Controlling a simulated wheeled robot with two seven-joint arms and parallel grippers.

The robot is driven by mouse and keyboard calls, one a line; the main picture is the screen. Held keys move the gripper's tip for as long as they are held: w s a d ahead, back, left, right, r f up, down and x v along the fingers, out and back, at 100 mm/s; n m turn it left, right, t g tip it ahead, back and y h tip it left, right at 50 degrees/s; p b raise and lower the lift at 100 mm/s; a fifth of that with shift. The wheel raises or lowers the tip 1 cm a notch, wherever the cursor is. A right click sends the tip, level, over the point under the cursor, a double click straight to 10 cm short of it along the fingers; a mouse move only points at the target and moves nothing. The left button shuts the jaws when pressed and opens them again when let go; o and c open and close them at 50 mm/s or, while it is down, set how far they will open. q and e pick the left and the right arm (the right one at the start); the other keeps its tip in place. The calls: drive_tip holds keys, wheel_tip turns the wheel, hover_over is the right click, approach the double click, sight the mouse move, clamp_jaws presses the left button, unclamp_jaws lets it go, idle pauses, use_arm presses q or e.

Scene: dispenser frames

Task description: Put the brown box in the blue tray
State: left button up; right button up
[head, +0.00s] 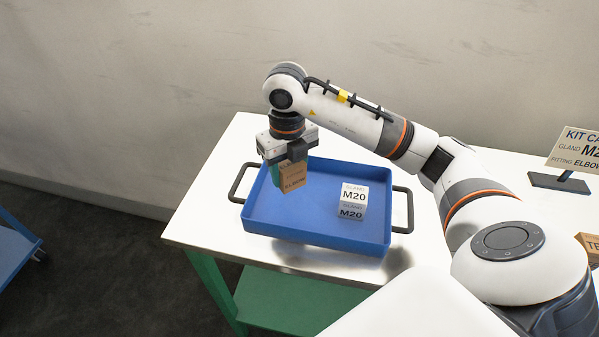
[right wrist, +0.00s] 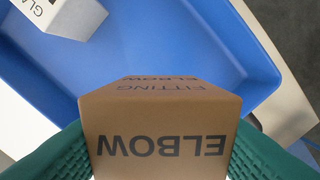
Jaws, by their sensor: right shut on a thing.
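The brown box (head: 293,175), printed "ELBOW", is between the green fingers of my right gripper (head: 287,170), which is shut on it. In the head view the box shows over the left part of the blue tray (head: 320,236); its exact height above the tray floor is hard to tell. The right wrist view shows the brown box (right wrist: 160,135) close up, gripped from both sides, with the blue tray (right wrist: 190,40) behind it. My left gripper does not show.
A white box (head: 353,200) marked "M20" stands in the right part of the tray. The tray has dark side handles and rests on a white table (head: 225,210). A sign (head: 575,155) and another brown box (head: 589,247) are at the far right.

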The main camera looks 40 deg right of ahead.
sight(290, 200)
wheel_tip(290, 200, down, 6)
drive_tip(key=shift+r+p, duration=0.1)
drive_tip(key=shift+p, duration=0.35)
drive_tip(key=shift+f, duration=0.25)
drive_tip(key=o, duration=1.1)
drive_tip(key=shift+r, duration=0.15)
wheel_tip(290, 200, up, 12)
drive_tip(key=shift+r+b, duration=0.1)
drive_tip(key=shift+b, duration=0.4)
